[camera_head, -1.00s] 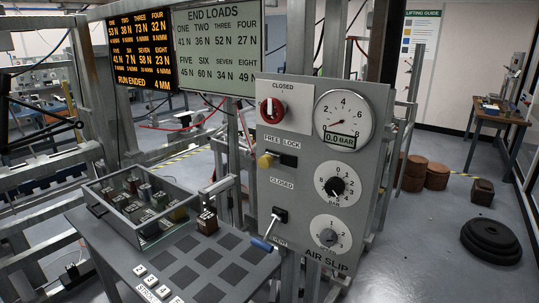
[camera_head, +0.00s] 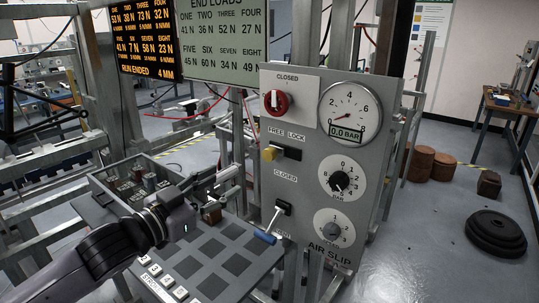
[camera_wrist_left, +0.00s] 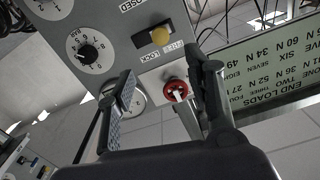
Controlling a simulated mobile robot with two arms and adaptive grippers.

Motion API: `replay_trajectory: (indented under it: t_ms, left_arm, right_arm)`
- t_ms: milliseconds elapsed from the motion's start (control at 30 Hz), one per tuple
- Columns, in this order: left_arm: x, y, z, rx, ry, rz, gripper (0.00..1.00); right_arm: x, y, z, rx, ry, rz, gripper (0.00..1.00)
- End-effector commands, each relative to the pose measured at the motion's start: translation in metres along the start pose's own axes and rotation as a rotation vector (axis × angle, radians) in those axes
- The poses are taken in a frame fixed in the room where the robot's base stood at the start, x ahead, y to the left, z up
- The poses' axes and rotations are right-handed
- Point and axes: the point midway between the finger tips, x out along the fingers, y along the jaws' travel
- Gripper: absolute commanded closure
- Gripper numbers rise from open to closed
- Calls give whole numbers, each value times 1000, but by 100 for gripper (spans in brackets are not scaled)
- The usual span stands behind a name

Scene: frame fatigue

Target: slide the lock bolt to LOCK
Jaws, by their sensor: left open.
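The lock bolt's yellow knob (camera_head: 269,153) sits at the left, FREE end of a dark slot (camera_head: 289,153) on the grey panel (camera_head: 305,190). The LOCK label is above the slot's right part. My left gripper (camera_head: 232,180) is to the left of and below the knob, apart from it and empty. In the left wrist view, the yellow knob (camera_wrist_left: 160,36) shows beyond the gap between the open fingers (camera_wrist_left: 166,82), with the panel turned upside down. My right gripper is not in view.
A red rotary knob (camera_head: 276,102) and a gauge (camera_head: 347,111) are above the slot. A lever with a blue grip (camera_head: 264,237) sticks out below. Dials (camera_head: 341,176) are at the right. A bench (camera_head: 205,262) with a tray of blocks stands beneath my left arm.

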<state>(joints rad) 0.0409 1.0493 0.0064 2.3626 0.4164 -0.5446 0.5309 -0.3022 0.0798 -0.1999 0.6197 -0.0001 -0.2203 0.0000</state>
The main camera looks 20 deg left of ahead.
Motion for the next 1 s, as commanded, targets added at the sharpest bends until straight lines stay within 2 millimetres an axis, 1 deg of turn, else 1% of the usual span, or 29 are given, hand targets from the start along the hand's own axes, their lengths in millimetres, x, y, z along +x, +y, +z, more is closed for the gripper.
replay_trajectory:
  t_ms: [167,267,467,800,900,1000]
  left_arm:
    - [11,-2,-4,-4,6,-1,52]
    - [23,-2,-5,-4,7,0,52]
    - [58,-1,-6,-4,5,1,52]
    - [130,-1,-5,-3,2,1,52]
    - [148,0,-5,-1,2,2,52]
    - [160,0,-3,-1,2,1,52]
  right_arm:
    - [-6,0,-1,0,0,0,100]
    - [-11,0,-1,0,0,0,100]
    - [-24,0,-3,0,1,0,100]
    - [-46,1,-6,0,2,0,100]
    - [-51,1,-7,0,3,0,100]
    - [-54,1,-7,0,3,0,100]
